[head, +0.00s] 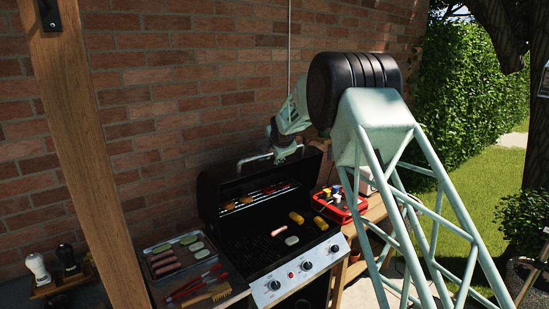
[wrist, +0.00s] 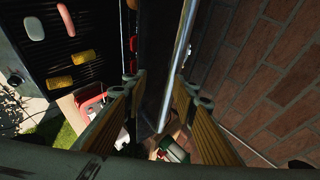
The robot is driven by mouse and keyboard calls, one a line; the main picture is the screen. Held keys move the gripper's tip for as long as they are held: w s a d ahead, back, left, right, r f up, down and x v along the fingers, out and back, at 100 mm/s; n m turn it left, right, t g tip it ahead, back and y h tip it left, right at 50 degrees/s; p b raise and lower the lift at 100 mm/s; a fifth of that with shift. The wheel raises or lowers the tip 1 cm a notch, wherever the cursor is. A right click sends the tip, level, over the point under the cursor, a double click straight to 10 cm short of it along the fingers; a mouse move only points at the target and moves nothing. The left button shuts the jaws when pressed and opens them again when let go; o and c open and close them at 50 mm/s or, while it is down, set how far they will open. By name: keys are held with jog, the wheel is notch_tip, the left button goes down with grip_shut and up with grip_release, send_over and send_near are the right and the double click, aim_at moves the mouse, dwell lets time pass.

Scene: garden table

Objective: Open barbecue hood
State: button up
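The barbecue (head: 277,242) stands against the brick wall with its black hood (head: 225,185) swung up and back, so the grill and the warming rack show. The hood's metal handle (head: 252,158) runs along its raised edge; it also shows as a silver bar in the wrist view (wrist: 178,65). My gripper (head: 282,158) is at the right part of the handle. In the wrist view my gripper (wrist: 161,86) is open, with a yellow-lined finger on each side of the bar and gaps visible beside it.
Corn (head: 296,218), a sausage and a patty lie on the grill. A tray (head: 178,262) of food, red tongs and a brush sit left of it. A red caddy (head: 338,204) stands on the right side table. A wooden post (head: 92,150) rises at left; the brick wall is close behind.

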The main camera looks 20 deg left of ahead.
jog(key=v, duration=0.8)
jog(key=shift+r, duration=0.1)
dwell(0.3)
dwell(0.4)
